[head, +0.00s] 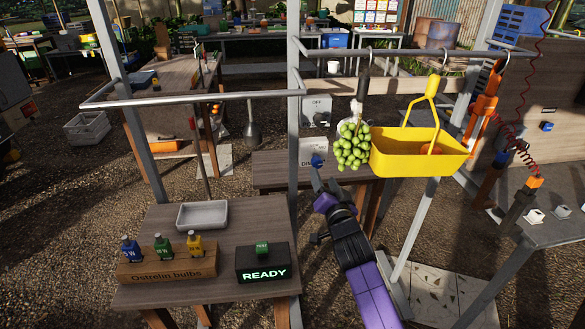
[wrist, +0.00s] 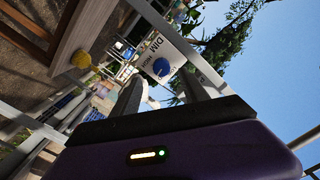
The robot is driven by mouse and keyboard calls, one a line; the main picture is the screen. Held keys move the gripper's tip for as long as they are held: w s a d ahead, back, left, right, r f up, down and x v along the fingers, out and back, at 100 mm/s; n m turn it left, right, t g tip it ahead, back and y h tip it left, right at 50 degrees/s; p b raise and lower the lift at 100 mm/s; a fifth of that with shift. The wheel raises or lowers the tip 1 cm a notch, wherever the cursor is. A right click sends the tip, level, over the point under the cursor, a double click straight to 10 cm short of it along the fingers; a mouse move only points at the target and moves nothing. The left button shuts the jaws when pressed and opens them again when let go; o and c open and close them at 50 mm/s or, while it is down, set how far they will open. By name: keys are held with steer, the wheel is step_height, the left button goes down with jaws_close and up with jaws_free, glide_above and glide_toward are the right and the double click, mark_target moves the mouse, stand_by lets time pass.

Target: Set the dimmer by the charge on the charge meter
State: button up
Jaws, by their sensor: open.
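My gripper (head: 325,179) is just below and in front of the knob in the head view. In the wrist view the dimmer panel (wrist: 170,49) appears tilted, with part of its scale lettering showing HIGH, and the blue knob (wrist: 161,67) lies between the tips of my gripper (wrist: 163,80). The fingers are apart and empty. A gap to the knob seems to remain. I cannot identify the charge meter in either view.
A grey switch box (head: 316,110) marked OFF sits above the dimmer. Green grapes (head: 354,147) and a yellow basket (head: 420,150) hang close to the right. A table (head: 170,292) at left holds a bulb rack (head: 165,268) and a READY box (head: 263,262).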

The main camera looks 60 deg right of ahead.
mark_target(318, 165)
steer(key=p+x, duration=0.3)
steer(key=x, duration=0.4)
steer(key=shift+w+d+r, duration=0.1)
steer(key=shift+w+d, duration=0.15)
steer(key=shift+w, duration=0.05)
jaws_close()
